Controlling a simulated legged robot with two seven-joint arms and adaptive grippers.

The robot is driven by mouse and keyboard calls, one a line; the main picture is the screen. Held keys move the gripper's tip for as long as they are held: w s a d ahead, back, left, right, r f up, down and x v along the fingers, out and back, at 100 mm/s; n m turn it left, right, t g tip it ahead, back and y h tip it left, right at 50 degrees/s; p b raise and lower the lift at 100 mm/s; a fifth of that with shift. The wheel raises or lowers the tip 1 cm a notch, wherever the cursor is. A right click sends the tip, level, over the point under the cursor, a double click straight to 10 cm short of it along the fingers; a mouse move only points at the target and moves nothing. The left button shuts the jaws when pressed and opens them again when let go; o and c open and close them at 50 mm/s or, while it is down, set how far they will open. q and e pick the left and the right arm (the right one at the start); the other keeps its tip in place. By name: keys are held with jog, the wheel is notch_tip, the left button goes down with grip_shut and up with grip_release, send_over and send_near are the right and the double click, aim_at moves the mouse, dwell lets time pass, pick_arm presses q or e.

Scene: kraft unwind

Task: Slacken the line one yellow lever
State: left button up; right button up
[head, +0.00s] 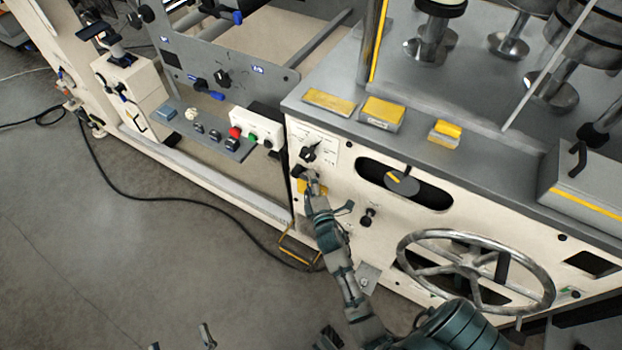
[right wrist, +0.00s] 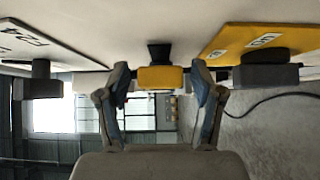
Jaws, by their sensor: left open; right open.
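The yellow lever (right wrist: 160,77) sits on a black stem on the cream panel. In the right wrist view it stands between the two fingers of my right gripper (right wrist: 163,85), with a small gap on each side. In the head view my right gripper (head: 312,180) is at the panel, just below the black dial knob (head: 308,154), and largely hides the lever there. The right gripper is open, around the lever but not closed on it. My left gripper (head: 181,342) shows only its tips at the bottom edge, open and empty, over the floor.
In the right wrist view, black knobs flank the lever at left (right wrist: 40,85) and right (right wrist: 265,75), the right one by a yellow plate (right wrist: 255,43). A handwheel (head: 476,270) and slotted black handle (head: 402,183) are farther right. A cable (head: 180,198) crosses the floor.

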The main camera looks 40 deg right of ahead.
jog(key=shift+d+f, duration=0.1)
jog(key=shift+d, duration=0.3)
grip_shut()
pick_arm(q)
jog(key=shift+d, duration=0.35)
jog(key=shift+w, duration=0.1)
pick_arm(e)
jog(key=shift+a, duration=0.1)
